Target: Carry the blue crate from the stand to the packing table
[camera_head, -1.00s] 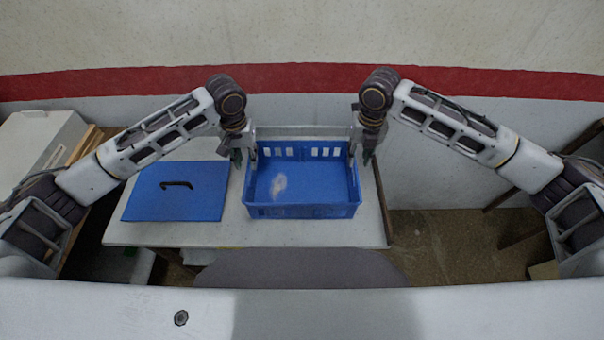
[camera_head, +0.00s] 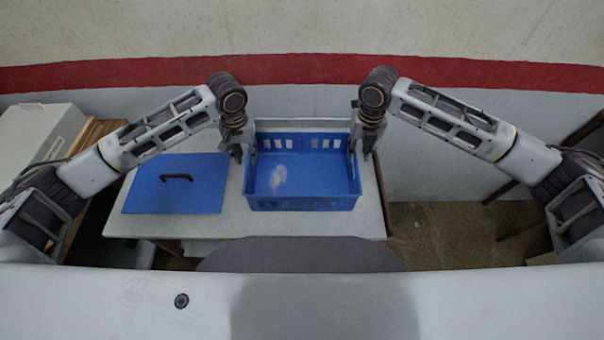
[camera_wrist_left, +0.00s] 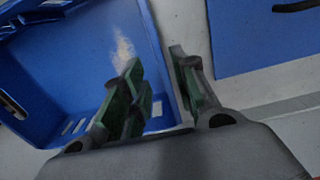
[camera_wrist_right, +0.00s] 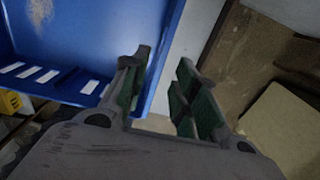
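The blue crate (camera_head: 302,202) stands upright on a white-topped table (camera_head: 235,220). Its inside holds only a pale smudge on the floor. My left gripper (camera_head: 242,152) is at its left wall and my right gripper (camera_head: 360,150) is at its right wall. In the left wrist view, the fingers (camera_wrist_left: 160,90) are apart, one over the crate's inside and one outside the wall. In the right wrist view, the fingers (camera_wrist_right: 160,95) also straddle the wall, with a gap showing beside the outer finger. I cannot see firm contact at either wall. Which table is the packing table is unclear.
A flat blue panel with a black handle (camera_head: 178,190) lies left of the crate. A pale box (camera_head: 38,135) and wooden boards stand at far left. A wall with a red stripe (camera_head: 300,68) is behind. Brown floor (camera_head: 440,235) is open to the right.

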